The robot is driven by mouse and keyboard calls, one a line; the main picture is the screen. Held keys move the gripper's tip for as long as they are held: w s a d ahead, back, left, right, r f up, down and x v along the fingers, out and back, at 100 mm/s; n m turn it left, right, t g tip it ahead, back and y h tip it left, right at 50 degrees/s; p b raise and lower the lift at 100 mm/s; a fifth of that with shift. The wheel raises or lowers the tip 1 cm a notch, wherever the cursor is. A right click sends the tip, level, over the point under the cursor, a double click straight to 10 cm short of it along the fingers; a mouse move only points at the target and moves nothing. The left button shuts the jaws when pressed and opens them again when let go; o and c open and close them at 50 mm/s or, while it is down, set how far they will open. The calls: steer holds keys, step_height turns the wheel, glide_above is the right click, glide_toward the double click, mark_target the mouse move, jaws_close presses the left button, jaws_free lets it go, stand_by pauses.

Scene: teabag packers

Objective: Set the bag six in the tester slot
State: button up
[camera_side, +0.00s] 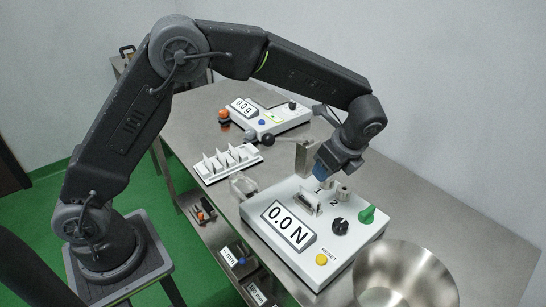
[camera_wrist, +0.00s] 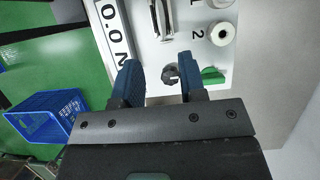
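The white tester (camera_side: 362,240) reads 0.0 N and stands on the steel table. It also shows in the wrist view (camera_wrist: 185,50). Its metal slot clamp (camera_side: 308,203) is at the upper middle of its top, also in the wrist view (camera_wrist: 162,18); I cannot tell whether anything thin is in it. A white rack (camera_side: 222,175) holds several upright white bags (camera_side: 231,158); I cannot tell which is bag six. My gripper (camera_side: 322,172) is above the tester's far side. In the wrist view its blue fingers (camera_wrist: 158,72) are apart with nothing held between them.
On the tester are a black knob (camera_side: 340,226), a green knob (camera_side: 367,213) and a yellow button (camera_side: 321,259). A steel bowl (camera_side: 430,285) stands at front right, a scale (camera_side: 268,118) at the back. A metal bracket (camera_side: 243,187) is left of the tester.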

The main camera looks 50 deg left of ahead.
steer(key=s+a+r+n+t+h, duration=0.25)
steer(key=s+a+r+n, duration=0.35)
steer(key=s+r+n, duration=0.45)
steer(key=s+a+r+n+t+h, duration=0.2)
steer(key=s+n, duration=0.5)
steer(key=s, duration=0.8)
steer(key=shift+a+t, duration=0.4)
steer(key=shift+t, duration=0.25)
steer(key=shift+o, duration=0.4)
steer(key=shift+w, duration=0.1)
